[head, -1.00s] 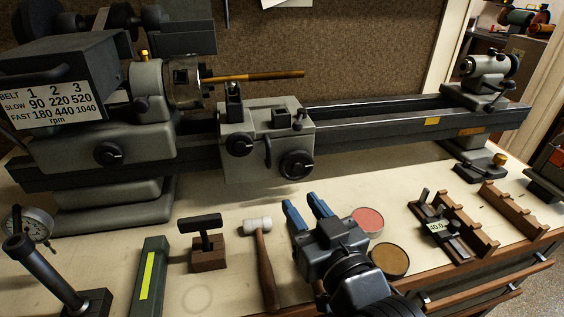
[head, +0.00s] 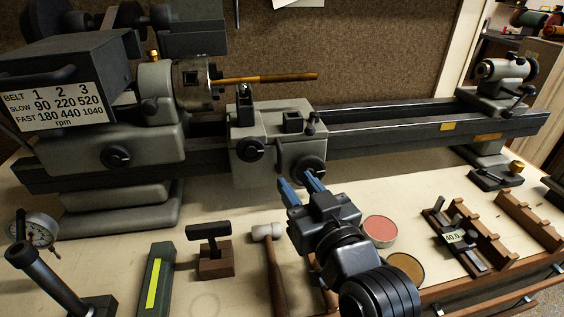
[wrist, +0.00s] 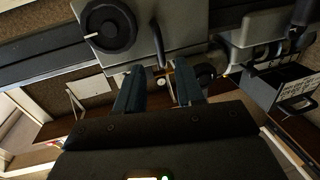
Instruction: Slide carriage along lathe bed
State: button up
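The grey carriage (head: 262,130) sits on the dark lathe bed (head: 400,128), close to the chuck end at the left. Its front has a black knob, a vertical bar handle (head: 278,154) and a black handwheel (head: 308,168) at the lower right. My gripper (head: 299,181), with blue fingers, is just in front of and below the handwheel, and is open and empty. In the wrist view the carriage (wrist: 178,22) fills the top, with the handwheel (wrist: 108,25) at upper left. The bar handle (wrist: 158,45) shows just beyond the spread fingertips (wrist: 160,78); no contact is visible.
The tailstock (head: 497,82) stands at the bed's right end; the bed between it and the carriage is clear. A brass tube (head: 265,77) extends from the chuck above the carriage. A mallet (head: 268,233), round tins (head: 380,229) and wooden racks (head: 525,215) lie on the bench below.

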aim_at(282, 163)
jog(key=x, duration=0.7)
jog(key=shift+p, duration=0.35)
grip_shut()
dwell(0.3)
